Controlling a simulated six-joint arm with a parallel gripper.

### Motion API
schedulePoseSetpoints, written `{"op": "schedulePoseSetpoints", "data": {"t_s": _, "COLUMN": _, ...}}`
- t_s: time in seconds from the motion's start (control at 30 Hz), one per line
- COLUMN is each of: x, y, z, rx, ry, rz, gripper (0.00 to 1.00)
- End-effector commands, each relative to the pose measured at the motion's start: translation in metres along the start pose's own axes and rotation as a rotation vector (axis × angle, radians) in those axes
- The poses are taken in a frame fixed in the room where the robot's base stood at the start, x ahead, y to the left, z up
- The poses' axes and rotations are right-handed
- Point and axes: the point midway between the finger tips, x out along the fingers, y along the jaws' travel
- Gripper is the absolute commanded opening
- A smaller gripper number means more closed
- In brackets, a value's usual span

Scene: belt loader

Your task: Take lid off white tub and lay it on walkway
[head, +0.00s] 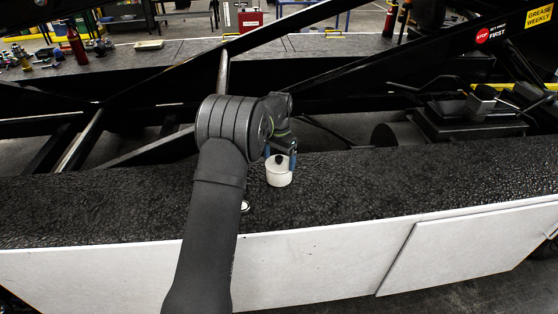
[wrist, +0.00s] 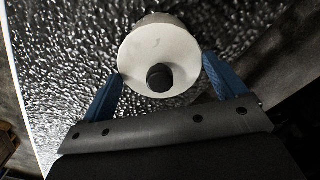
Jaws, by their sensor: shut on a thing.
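The white tub (head: 279,179) stands on the dark textured walkway (head: 350,185), just below my gripper (head: 280,157) in the head view. Its round white lid (wrist: 150,45) has a black knob (wrist: 159,78) and fills the space between my two blue fingers in the wrist view. My gripper is shut on the lid, one finger at each side of its rim. A little of the tub's white side shows past the lid's far edge. I cannot tell whether there is a gap between lid and tub.
A small pale round item (head: 245,206) lies on the walkway, partly behind my arm. The walkway is clear to the right and far left. A white panel (head: 330,265) drops from its front edge. Dark frame beams and machinery (head: 470,115) stand behind it.

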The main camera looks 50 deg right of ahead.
Motion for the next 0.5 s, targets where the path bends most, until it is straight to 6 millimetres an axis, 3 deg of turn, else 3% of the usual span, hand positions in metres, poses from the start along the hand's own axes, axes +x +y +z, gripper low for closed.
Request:
{"op": "schedulePoseSetpoints", "data": {"t_s": 0.27, "x": -0.041, "y": 0.001, "z": -0.001, "rx": -0.001, "ry": 0.002, "rz": -0.003, "gripper": 0.66}}
{"op": "schedulePoseSetpoints", "data": {"t_s": 0.5, "x": -0.072, "y": 0.06, "z": 0.002, "rx": 0.003, "ry": 0.001, "rz": -0.002, "gripper": 0.66}}
